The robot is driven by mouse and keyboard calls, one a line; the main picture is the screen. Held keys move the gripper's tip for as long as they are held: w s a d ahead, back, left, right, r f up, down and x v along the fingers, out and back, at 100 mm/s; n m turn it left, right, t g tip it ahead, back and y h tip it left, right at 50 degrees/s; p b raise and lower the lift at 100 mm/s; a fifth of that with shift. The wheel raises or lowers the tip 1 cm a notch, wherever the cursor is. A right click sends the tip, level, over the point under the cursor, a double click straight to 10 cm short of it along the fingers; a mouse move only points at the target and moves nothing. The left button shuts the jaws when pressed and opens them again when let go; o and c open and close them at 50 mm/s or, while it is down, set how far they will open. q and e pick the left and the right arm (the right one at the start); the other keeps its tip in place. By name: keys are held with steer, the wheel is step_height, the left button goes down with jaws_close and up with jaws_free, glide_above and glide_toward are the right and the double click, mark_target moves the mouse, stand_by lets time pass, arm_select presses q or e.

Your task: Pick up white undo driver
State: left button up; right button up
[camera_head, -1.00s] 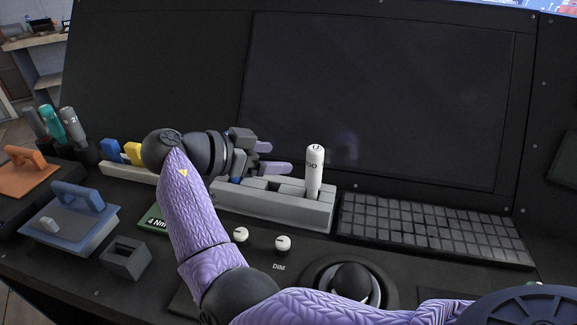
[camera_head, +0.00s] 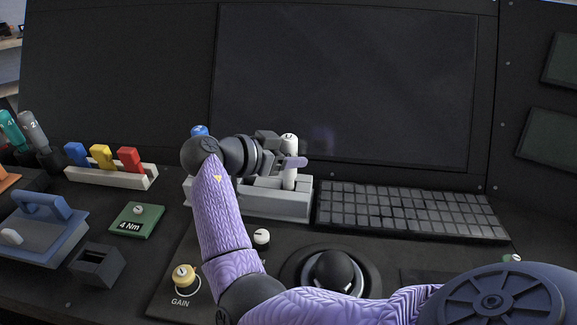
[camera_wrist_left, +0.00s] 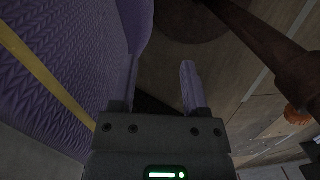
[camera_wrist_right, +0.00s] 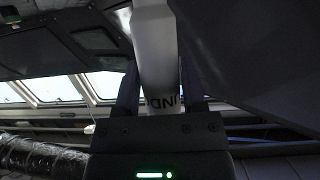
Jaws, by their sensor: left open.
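The white undo driver (camera_head: 289,177) stands upright in the grey rack (camera_head: 270,207), with a "U" on its top. My right gripper (camera_head: 296,161) is at its upper part, coming from the left, with a finger in front of the driver. In the right wrist view, the white driver (camera_wrist_right: 157,60) lies between the two fingers (camera_wrist_right: 158,88), and part of its lettering shows. The fingers are very close to its sides; I cannot tell whether they press on it. My left gripper (camera_wrist_left: 160,88) is open and empty, away from the console.
A keyboard (camera_head: 410,212) lies right of the rack, and a trackball (camera_head: 335,272) is in front. A blue-topped thing (camera_head: 199,131) shows behind my right wrist. Coloured tabs in a white holder (camera_head: 110,176), a green 4 Nm card (camera_head: 137,222) and a blue-handled block (camera_head: 40,230) are left.

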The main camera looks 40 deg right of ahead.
jaws_close()
steer(key=shift+r, duration=0.25)
step_height(320, 180, up, 10)
steer(key=p, duration=0.3)
steer(key=shift+f, duration=0.15)
arm_select(q)
steer(key=r, duration=0.3)
steer(key=shift+w, duration=0.2)
arm_select(e)
steer(key=shift+c, duration=0.7)
jaws_free()
steer(key=shift+f, duration=0.1)
jaws_close()
arm_select(q)
steer(key=shift+w, duration=0.1)
steer(key=shift+r, duration=0.1)
